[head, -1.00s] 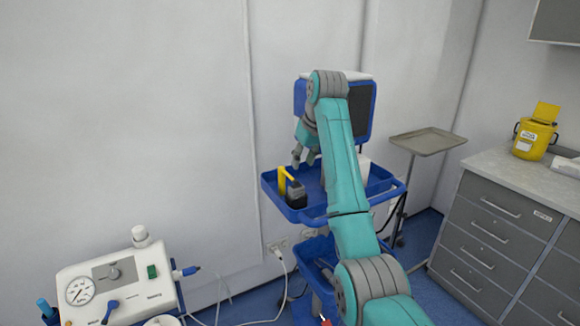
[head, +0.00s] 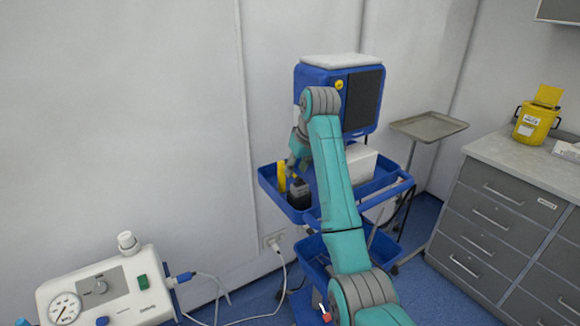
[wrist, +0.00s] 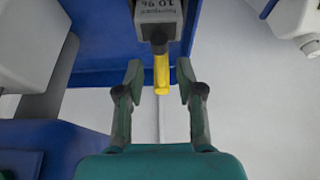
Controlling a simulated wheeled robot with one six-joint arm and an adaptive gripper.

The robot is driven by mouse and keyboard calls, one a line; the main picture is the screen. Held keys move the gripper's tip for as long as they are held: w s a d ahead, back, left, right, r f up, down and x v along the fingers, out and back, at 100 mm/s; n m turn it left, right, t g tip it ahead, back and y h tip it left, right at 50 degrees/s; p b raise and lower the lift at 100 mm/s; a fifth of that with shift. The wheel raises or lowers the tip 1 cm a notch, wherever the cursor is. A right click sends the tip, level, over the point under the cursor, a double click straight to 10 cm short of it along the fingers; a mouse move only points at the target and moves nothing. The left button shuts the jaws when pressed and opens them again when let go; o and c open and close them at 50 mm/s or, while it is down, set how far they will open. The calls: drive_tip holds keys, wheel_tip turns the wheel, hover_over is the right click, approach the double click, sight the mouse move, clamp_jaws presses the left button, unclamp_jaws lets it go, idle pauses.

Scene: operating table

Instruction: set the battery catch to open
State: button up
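A yellow lever (wrist: 161,76), which looks like the battery catch, sticks out from a grey block with printed lettering (wrist: 158,14) in the wrist view. In the head view the yellow part (head: 281,177) stands upright beside the dark block (head: 299,195) in the blue tray (head: 268,190). My gripper (wrist: 159,70) is open, with one finger on each side of the lever's end and a visible gap on both sides. In the head view my gripper (head: 295,163) is just above the block and partly hidden by my arm.
A metal tray (head: 428,126) stands farther right. A gauge device (head: 105,291) is at the lower left.

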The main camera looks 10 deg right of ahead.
drive_tip(key=shift+w+a+f, duration=0.1)
drive_tip(key=shift+w+f, duration=0.15)
drive_tip(key=shift+f, duration=0.35)
clamp_jaws()
